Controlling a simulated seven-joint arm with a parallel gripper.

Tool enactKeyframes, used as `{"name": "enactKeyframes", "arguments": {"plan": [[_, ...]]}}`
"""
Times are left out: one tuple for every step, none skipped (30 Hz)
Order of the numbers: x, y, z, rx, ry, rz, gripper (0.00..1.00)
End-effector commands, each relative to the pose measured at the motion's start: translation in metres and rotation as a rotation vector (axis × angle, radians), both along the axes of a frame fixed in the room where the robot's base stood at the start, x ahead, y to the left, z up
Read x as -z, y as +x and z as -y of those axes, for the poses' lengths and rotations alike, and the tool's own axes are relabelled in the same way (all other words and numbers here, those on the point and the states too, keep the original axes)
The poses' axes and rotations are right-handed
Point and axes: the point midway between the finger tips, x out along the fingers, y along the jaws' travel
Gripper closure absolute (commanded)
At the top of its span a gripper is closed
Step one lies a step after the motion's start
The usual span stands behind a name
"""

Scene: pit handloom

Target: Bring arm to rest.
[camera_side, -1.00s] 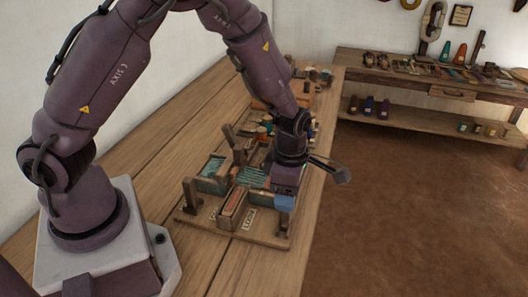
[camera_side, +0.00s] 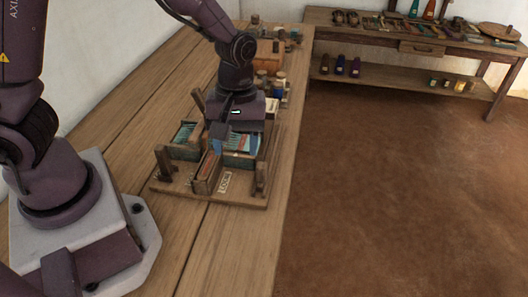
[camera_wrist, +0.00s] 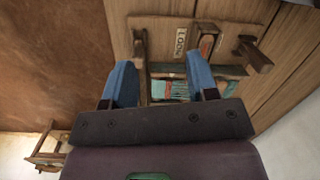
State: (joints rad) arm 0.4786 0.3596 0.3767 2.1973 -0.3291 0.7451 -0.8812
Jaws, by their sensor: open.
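My gripper (camera_wrist: 160,85) shows in the wrist view with its two blue fingers spread apart and nothing between them. In the side view my gripper (camera_side: 222,135) hangs over the small handloom (camera_side: 240,192) on the wooden bench, and its dark body hides part of the loom. The loom has a wooden base, upright posts and teal threads (camera_side: 240,140). In the wrist view the loom's threads (camera_wrist: 172,89) lie beyond and between the fingers. I cannot tell the exact height of the fingertips above the loom.
The long wooden bench (camera_side: 225,250) is bare in front of the loom. Behind the loom stand small jars and an orange-brown box (camera_side: 268,52). A side table (camera_side: 400,35) with tools stands against the far wall. Open brown floor (camera_side: 400,180) lies to the right.

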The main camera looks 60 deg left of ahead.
Motion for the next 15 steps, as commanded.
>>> {"name": "enactKeyframes", "arguments": {"plan": [[-0.020, -0.007, -0.001, 0.145, -0.041, 0.038, 0.47], [-0.030, -0.012, -0.002, 0.234, -0.058, 0.059, 0.47], [-0.043, -0.018, -0.003, 0.348, -0.075, 0.090, 0.47], [-0.052, -0.023, -0.005, 0.429, -0.083, 0.113, 0.47], [-0.062, -0.027, -0.007, 0.505, -0.090, 0.140, 0.47], [-0.073, -0.033, -0.009, 0.601, -0.091, 0.174, 0.47], [-0.082, -0.038, -0.012, 0.670, -0.088, 0.200, 0.47], [-0.090, -0.043, -0.014, 0.733, -0.081, 0.227, 0.47], [-0.101, -0.049, -0.018, 0.812, -0.067, 0.263, 0.47], [-0.108, -0.054, -0.021, 0.865, -0.052, 0.288, 0.47], [-0.115, -0.059, -0.024, 0.916, -0.035, 0.314, 0.47], [-0.124, -0.065, -0.028, 0.973, -0.006, 0.347, 0.47], [-0.131, -0.069, -0.031, 1.007, 0.018, 0.372, 0.47], [-0.137, -0.074, -0.034, 1.038, 0.043, 0.393, 0.47], [-0.145, -0.079, -0.038, 1.064, 0.077, 0.422, 0.47]]}}
